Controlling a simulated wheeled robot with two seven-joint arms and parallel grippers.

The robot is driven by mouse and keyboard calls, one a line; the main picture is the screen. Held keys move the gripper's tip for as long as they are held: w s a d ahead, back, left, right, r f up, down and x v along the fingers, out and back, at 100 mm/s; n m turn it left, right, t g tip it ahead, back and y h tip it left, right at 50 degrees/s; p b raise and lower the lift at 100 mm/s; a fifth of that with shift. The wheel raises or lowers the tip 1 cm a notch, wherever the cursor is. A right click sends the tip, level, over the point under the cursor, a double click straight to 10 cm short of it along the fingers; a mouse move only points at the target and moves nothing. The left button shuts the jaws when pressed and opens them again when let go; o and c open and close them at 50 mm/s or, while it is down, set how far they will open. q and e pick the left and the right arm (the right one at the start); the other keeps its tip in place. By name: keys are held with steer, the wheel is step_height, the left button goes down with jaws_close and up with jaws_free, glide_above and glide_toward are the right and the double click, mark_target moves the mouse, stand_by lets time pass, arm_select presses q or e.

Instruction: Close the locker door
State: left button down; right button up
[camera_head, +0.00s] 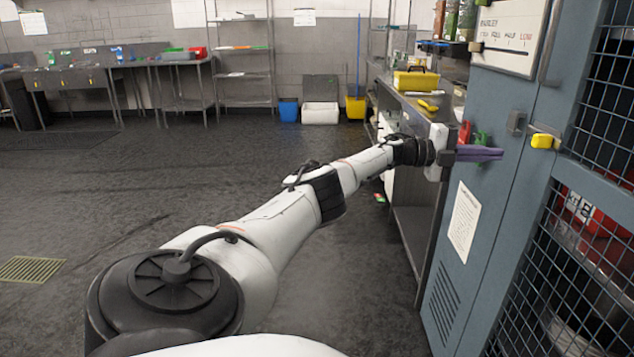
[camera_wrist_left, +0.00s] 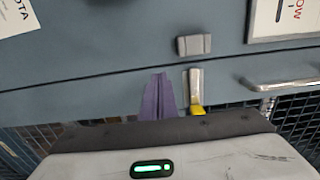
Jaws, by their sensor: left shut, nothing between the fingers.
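The blue-grey locker (camera_head: 500,210) stands at the right in the head view. It has a solid panel with a grey catch block (camera_head: 516,123) and a mesh panel with a yellow-tipped latch (camera_head: 545,141). A thin dark seam runs between them; I cannot tell whether the door is fully shut. My left gripper (camera_head: 482,153) is shut and empty, its purple fingers in front of the solid panel. In the left wrist view the fingers (camera_wrist_left: 158,97) point at the locker near the seam, beside the latch (camera_wrist_left: 196,92); contact is unclear. My right gripper is not in view.
A steel counter (camera_head: 415,130) with a yellow toolbox (camera_head: 416,81) stands left of the locker. A bar handle (camera_wrist_left: 285,84) sits by the seam. Red items show behind the mesh. Bins (camera_head: 320,112) and shelves stand at the back wall. The floor at left is clear.

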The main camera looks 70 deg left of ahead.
arm_select(q)
steer(key=v, duration=1)
steer(key=shift+s, duration=0.2)
